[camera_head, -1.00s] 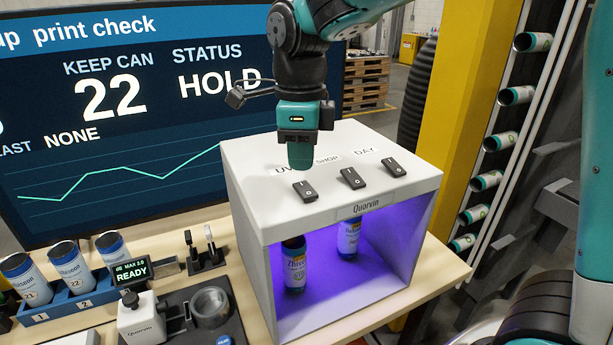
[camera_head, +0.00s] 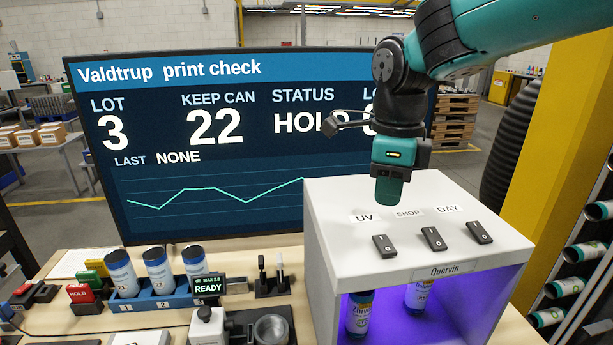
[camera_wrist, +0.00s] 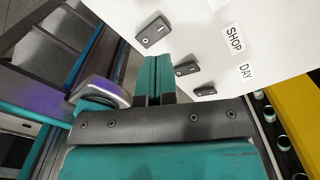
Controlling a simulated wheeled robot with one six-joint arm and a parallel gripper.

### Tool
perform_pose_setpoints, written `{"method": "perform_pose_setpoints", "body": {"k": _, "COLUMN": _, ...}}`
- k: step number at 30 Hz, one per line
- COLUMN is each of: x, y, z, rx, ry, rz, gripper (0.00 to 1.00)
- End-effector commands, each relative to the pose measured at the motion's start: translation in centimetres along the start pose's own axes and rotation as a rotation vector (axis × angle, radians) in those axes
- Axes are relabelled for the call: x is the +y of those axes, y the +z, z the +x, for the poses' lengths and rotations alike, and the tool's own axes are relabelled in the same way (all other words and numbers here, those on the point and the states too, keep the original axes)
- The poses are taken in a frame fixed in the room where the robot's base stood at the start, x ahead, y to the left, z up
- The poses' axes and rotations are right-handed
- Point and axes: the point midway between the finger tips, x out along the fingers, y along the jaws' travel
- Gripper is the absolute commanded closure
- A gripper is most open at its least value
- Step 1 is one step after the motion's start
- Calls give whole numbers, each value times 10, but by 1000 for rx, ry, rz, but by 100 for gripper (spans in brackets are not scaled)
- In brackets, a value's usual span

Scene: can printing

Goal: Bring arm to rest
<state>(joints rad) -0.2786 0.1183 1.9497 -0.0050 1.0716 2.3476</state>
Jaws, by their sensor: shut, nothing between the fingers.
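My gripper (camera_head: 389,190) is shut and empty. It points down just above the top of the white light box (camera_head: 330,212), behind the leftmost switch; I cannot tell whether it touches the box. Its teal fingers (camera_wrist: 154,76) also show in the wrist view, close together beside the switches. My teal and black arm reaches in from the upper right. On the box top are three black rocker switches: the UV switch (camera_head: 384,245), the SHOP switch (camera_head: 433,238) and the DAY switch (camera_head: 480,232). Two cans (camera_head: 358,312) (camera_head: 418,295) stand inside in purple light.
A large screen (camera_head: 240,130) reading HOLD stands behind the bench. To the left are a blue rack (camera_head: 150,302) with three cans, a READY display (camera_head: 208,288) and a red HOLD button (camera_head: 80,293). A yellow post (camera_head: 560,120) and a can chute (camera_head: 590,250) stand at the right.

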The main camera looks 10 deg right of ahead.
Motion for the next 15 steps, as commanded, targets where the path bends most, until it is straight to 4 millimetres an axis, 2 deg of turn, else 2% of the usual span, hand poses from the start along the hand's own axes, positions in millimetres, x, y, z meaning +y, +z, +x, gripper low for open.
{"method": "perform_pose_setpoints", "body": {"k": 2, "x": 6, "y": -2, "z": 7, "rx": -10, "ry": 1, "rz": -93, "gripper": 100}}
{"method": "perform_pose_setpoints", "body": {"k": 5, "x": 21, "y": -7, "z": 20, "rx": -37, "ry": 1, "rz": -340, "gripper": 100}}
{"method": "perform_pose_setpoints", "body": {"k": 15, "x": 103, "y": -29, "z": 80, "rx": -198, "ry": -86, "rz": -1572, "gripper": 100}}
